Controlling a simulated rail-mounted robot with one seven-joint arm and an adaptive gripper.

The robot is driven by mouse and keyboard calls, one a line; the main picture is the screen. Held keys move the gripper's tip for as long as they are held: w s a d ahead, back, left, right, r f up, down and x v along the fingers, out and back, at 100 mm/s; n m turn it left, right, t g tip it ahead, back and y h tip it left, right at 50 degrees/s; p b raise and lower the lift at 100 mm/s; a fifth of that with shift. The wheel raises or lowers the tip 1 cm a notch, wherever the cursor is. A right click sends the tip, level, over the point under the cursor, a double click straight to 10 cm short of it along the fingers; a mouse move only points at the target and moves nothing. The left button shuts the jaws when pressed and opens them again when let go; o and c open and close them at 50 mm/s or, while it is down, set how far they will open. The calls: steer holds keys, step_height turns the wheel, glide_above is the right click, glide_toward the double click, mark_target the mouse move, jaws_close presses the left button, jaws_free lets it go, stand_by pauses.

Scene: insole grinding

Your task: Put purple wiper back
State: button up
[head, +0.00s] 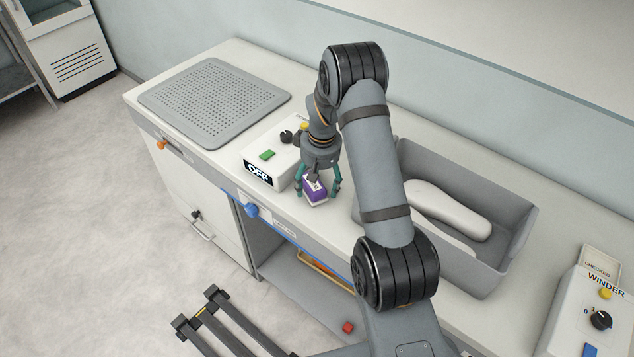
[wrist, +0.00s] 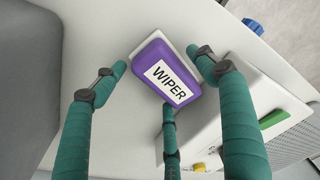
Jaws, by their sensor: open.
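The purple wiper (head: 315,192) sits on the white worktop near its front edge, just right of the control box marked OFF. It has a white label reading WIPER and a pale base, and it also shows in the wrist view (wrist: 166,76). My gripper (head: 318,187) points down over the wiper with its teal fingers spread around it. In the wrist view my gripper (wrist: 164,80) is open, with a finger on each side of the wiper and a third near its lower edge. I cannot tell whether any finger touches it.
The OFF control box (head: 258,173) with a green button stands close left of the wiper. A grey bin (head: 513,239) holding a white insole (head: 448,210) is to the right. A perforated grey mat (head: 214,100) lies far left. A WINDER box (head: 590,312) stands at far right.

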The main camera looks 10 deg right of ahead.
mark_target(320, 185)
steer(key=shift+r, duration=0.7)
step_height(320, 185, up, 11)
steer(key=s, duration=0.1)
steer(key=shift+s+d+b, duration=0.2)
steer(key=shift+b, duration=0.15)
steer(key=shift+f, duration=0.1)
steer(key=f, duration=0.8)
steer(key=w+f+p, duration=0.1)
steer(key=f, duration=0.3)
steer(key=shift+w+a, duration=0.1)
steer(key=shift+a, duration=0.1)
step_height(320, 185, up, 2)
steer(key=shift+w+r+b, duration=0.15)
steer(key=shift+r+b, duration=0.05)
steer(key=shift+b, duration=0.2)
steer(key=shift+r, duration=0.45)
